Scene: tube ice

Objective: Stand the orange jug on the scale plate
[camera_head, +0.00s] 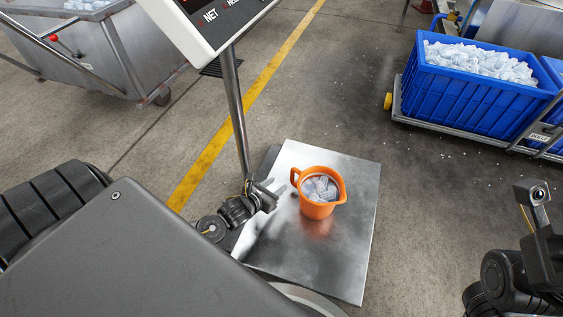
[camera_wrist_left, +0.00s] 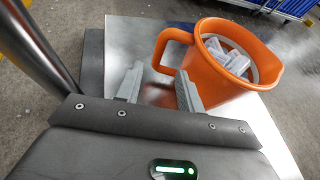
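The orange jug (camera_head: 320,208), filled with clear ice pieces, stands upright on the shiny metal scale plate (camera_head: 350,255). Its handle is on the left side, toward my left gripper (camera_head: 275,191). In the left wrist view the jug (camera_wrist_left: 222,85) is at the upper right, with its handle just beyond the fingertips. My left gripper (camera_wrist_left: 158,82) is open and empty there, its two grey fingers apart and the plate showing between them. My right arm shows at the right edge in the head view, but its fingers do not show.
The scale's post (camera_head: 237,120) and display (camera_head: 205,25) rise left of the plate. A blue crate of ice (camera_head: 465,95) sits on a trolley at upper right. A metal cart (camera_head: 80,50) stands at upper left. The floor right of the plate is clear.

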